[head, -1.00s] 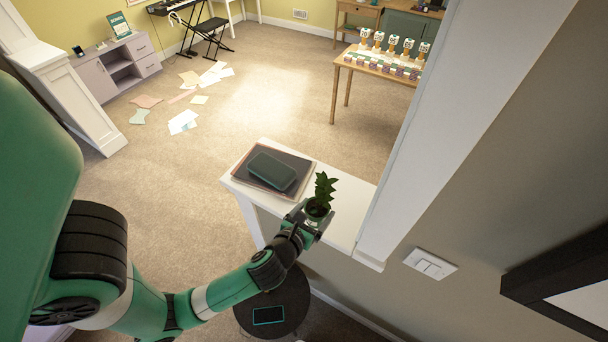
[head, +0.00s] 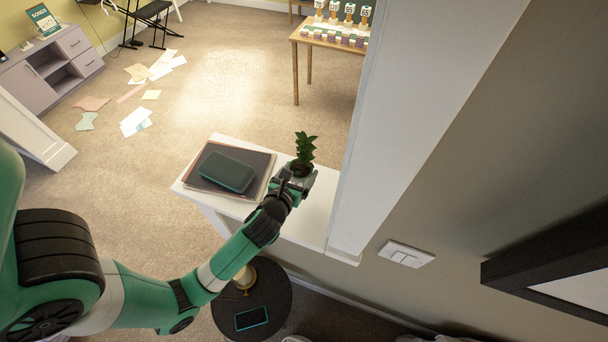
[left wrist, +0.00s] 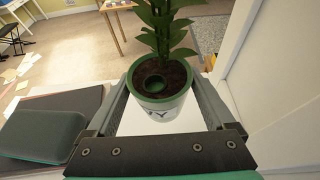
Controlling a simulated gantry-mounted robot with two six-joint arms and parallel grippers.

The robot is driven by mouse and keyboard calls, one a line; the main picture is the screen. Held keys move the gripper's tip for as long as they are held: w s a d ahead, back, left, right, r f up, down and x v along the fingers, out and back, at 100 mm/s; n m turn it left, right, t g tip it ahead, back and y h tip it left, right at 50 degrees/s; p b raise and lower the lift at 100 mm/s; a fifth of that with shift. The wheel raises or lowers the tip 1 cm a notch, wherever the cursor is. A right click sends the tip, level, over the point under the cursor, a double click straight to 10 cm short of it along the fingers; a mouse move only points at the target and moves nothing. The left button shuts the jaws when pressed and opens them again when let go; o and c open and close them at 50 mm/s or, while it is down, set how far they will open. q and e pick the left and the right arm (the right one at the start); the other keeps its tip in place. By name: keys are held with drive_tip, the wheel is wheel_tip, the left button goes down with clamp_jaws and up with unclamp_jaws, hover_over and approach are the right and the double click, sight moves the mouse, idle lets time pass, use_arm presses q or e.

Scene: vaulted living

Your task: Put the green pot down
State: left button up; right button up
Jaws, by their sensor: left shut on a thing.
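The green pot (head: 299,172) holds an upright leafy plant (head: 304,147) in dark soil. In the left wrist view the pot (left wrist: 158,106) has a green rim, a pale body and dark lettering. My left gripper (head: 294,185) is shut on it, with one finger on each side. The pot is over the white ledge (head: 312,222), right of the dark green case (head: 227,171). Its base is hidden by the gripper, so I cannot tell if it touches the ledge. My right gripper is not in view.
The case lies on a dark folder (head: 262,165) on the ledge's left part. A white post (head: 385,130) and wall bound the ledge on the right. A round black table (head: 275,295) with a phone (head: 251,319) stands below. The ledge's front right part is bare.

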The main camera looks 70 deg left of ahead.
use_arm(q)
drive_tip(key=shift+w+a+f+b, duration=0.6)
drive_tip(key=shift+w+a+f, duration=0.45)
drive_tip(key=shift+f, duration=0.7)
drive_tip(key=shift+w+a+f+b, duration=0.65)
drive_tip(key=shift+w+a+f, duration=0.4)
drive_tip(key=shift+f, duration=0.65)
drive_tip(key=shift+w+a+f+b, duration=0.6)
drive_tip(key=shift+w+a+f, duration=0.45)
drive_tip(key=shift+f, duration=0.7)
drive_tip(key=shift+f, duration=0.15)
drive_tip(key=o, duration=1.5)
drive_tip(key=p+v, duration=0.2)
drive_tip(key=v, duration=1)
drive_tip(key=shift+d, duration=0.1)
